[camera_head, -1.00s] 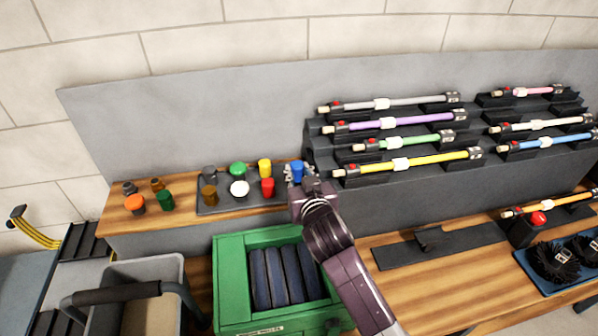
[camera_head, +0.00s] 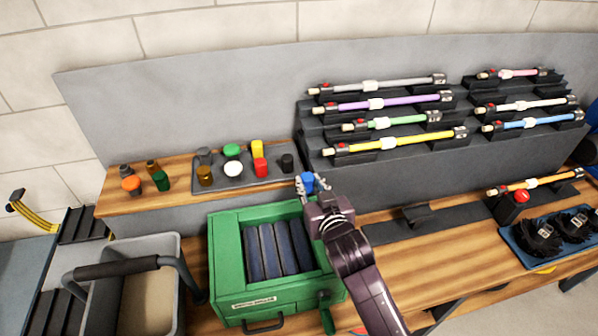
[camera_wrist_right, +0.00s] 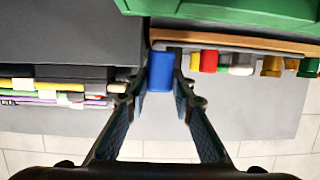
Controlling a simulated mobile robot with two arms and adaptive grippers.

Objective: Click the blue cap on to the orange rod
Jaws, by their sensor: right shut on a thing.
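The blue cap (camera_head: 308,181) is held between the fingertips of my right gripper (camera_head: 312,186). In the right wrist view the blue cap (camera_wrist_right: 161,72) sits upright between the two fingers (camera_wrist_right: 162,88), which touch its sides. In the head view the gripper is above the back right of the green box, in front of the shelf. The orange rod (camera_head: 535,183) lies at the far right on a dark holder with a red knob (camera_head: 522,196), well apart from the cap. My left gripper is not in view.
Several other caps stand on a grey tray (camera_head: 270,178) and the wood shelf at left. A stepped rack (camera_head: 400,165) holds several coloured rods.

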